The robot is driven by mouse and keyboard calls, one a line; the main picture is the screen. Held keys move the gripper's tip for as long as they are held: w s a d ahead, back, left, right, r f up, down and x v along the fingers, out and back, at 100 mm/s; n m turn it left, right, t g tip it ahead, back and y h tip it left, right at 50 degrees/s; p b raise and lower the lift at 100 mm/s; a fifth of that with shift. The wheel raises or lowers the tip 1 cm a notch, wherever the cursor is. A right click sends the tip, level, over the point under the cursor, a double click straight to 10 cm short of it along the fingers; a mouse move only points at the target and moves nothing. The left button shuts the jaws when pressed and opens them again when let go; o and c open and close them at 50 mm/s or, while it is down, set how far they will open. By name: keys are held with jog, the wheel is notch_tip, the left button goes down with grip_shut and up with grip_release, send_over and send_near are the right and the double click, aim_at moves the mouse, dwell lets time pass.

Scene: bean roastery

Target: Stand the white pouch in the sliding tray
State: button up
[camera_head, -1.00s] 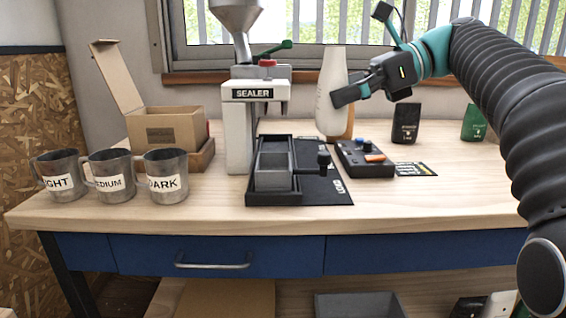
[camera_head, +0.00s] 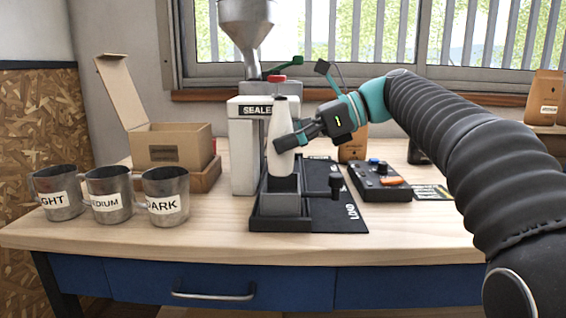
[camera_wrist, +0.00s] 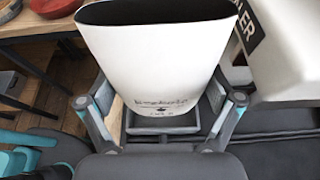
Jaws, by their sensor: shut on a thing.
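The white pouch (camera_head: 280,138) is upright in the head view, with its bottom at the opening of the sliding tray (camera_head: 281,206). I cannot tell whether it touches the tray floor. In the wrist view the pouch (camera_wrist: 160,70) has an open dark mouth and small dark print. My gripper (camera_head: 284,143) is shut on the pouch from the right. Its fingers (camera_wrist: 160,115) flank the pouch in the wrist view. The grey tray (camera_wrist: 195,122) shows below the pouch there. The tray sits in a black base with a black-knobbed handle at its right.
The sealer (camera_head: 245,150) stands right behind the tray, close to the pouch. A control box (camera_head: 380,182) lies to the right. Three labelled metal mugs (camera_head: 108,195) and an open cardboard box (camera_head: 172,148) are at the left. A brown pouch (camera_head: 352,150) stands behind my gripper.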

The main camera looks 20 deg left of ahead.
aim_at(283, 162)
jog(key=shift+a+f+b, duration=0.1)
jog(key=shift+f+b, duration=0.55)
jog(key=shift+f, duration=1.4)
jog(key=shift+f, duration=0.6)
jog(key=o, duration=0.5)
jog(key=shift+o, duration=0.2)
jog(key=shift+r, duration=0.3)
jog(key=p+v, duration=0.2)
jog(key=v, duration=1)
jog(key=shift+r, duration=0.25)
